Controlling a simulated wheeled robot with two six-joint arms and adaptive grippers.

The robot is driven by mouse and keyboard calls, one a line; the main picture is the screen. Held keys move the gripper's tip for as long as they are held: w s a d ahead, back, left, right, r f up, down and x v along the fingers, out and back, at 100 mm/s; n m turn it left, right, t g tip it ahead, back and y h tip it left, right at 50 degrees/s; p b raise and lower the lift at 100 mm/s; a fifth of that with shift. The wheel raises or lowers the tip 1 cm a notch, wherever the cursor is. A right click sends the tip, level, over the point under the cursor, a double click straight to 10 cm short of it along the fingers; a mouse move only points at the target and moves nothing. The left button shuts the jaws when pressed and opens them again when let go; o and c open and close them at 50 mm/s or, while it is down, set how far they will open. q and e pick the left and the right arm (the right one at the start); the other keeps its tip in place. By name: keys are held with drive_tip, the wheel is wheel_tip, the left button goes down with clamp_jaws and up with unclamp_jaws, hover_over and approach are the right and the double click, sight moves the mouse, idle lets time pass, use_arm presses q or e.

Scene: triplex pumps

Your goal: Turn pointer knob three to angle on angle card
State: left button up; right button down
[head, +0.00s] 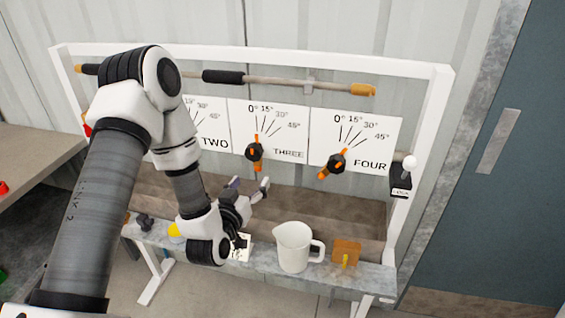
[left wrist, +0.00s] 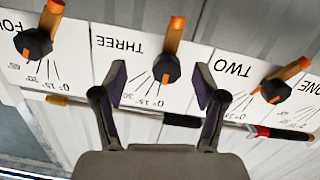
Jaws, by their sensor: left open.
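Pointer knob three (head: 254,151) is a black knob with an orange pointer, on the white panel marked THREE (head: 290,153). Its pointer stands near upright, close to the 0° and 15° lines. In the left wrist view the panels are upside down and knob three (left wrist: 167,68) shows between my finger tips. My left gripper (head: 249,187) is open and empty, below and apart from the knob in the head view; its fingers also show in the left wrist view (left wrist: 160,80). A small white card with black marks (head: 241,246) is on the shelf, partly hidden by my gripper. My right gripper is out of view.
Knob four (head: 335,163) is to the right, its pointer tilted. Knob two (left wrist: 273,89) shows in the left wrist view. A rail (head: 285,84) runs above the panels. A white jug (head: 294,247) and an orange block (head: 346,251) stand on the shelf (head: 374,277).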

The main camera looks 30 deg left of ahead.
sight(254, 154)
use_arm(q)
drive_tip(key=shift+n+t+y, duration=0.4)
drive_tip(key=shift+n+y, duration=0.2)
drive_tip(key=a+r, duration=0.1)
drive_tip(key=w+a+r, duration=0.1)
drive_tip(key=a+r, duration=0.1)
drive_tip(key=shift+w+r, duration=0.2)
drive_tip(key=shift+w, duration=0.1)
drive_tip(key=w+p, duration=0.1)
drive_tip(key=w, duration=0.5)
drive_tip(key=shift+w+r, duration=0.1)
drive_tip(key=shift+w+a, duration=0.35)
drive_tip(key=shift+a, duration=0.05)
drive_tip(key=shift+d, duration=0.1)
drive_tip(key=c, duration=0.7)
clamp_jaws()
